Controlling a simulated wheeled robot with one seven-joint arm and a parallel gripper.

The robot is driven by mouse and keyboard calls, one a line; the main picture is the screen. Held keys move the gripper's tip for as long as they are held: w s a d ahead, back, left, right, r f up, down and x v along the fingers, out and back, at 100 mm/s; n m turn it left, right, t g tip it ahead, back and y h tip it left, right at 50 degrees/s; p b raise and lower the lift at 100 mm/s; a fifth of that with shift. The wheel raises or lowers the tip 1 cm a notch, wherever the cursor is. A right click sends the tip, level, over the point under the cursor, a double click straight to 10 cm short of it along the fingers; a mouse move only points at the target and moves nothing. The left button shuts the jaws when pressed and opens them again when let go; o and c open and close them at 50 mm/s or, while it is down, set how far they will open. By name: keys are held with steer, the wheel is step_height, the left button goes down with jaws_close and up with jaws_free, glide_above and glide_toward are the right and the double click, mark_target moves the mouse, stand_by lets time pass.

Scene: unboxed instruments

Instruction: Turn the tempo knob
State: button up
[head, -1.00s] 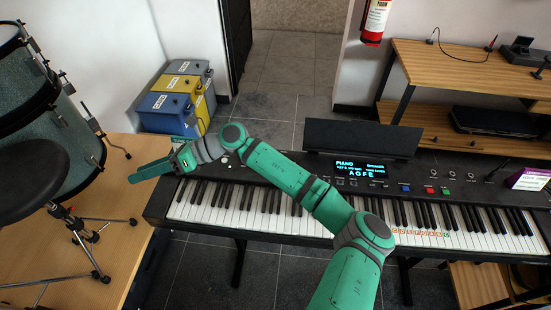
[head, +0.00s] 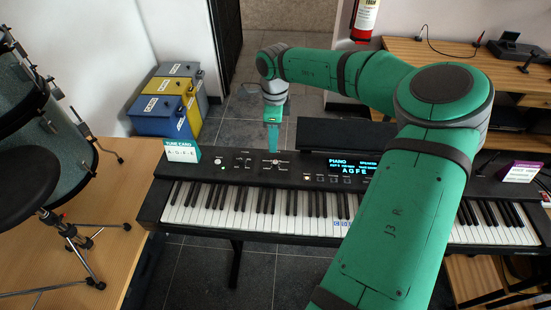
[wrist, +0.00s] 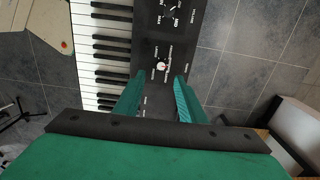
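The black keyboard (head: 330,235) has a control panel with small knobs, a lit green spot and a blue display (head: 350,168) reading "PIANO" and "A G F E". My gripper (head: 272,149) points down over the left half of this panel. In the wrist view my gripper (wrist: 160,84) is open, with its two green fingers apart. A small round knob (wrist: 162,66), white with red, shows just beyond and between the fingertips. I cannot tell whether they touch it. Its printed label is too small to read, so I cannot tell whether it is the tempo knob.
A tune card (head: 181,151) reading "A-G-F-E" stands at the panel's left end. A purple-topped card (head: 521,172) stands at the right end. Drums are at the left, coloured boxes (head: 168,98) behind, and a wooden desk (head: 440,52) at back right. My arm hides part of the keyboard.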

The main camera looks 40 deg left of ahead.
mark_target(276, 162)
steer(key=f, duration=1)
steer(key=shift+w+d+f, duration=0.1)
steer(key=shift+w+f, duration=0.1)
steer(key=shift+f, duration=0.05)
steer(key=shift+w, duration=0.1)
jaws_close()
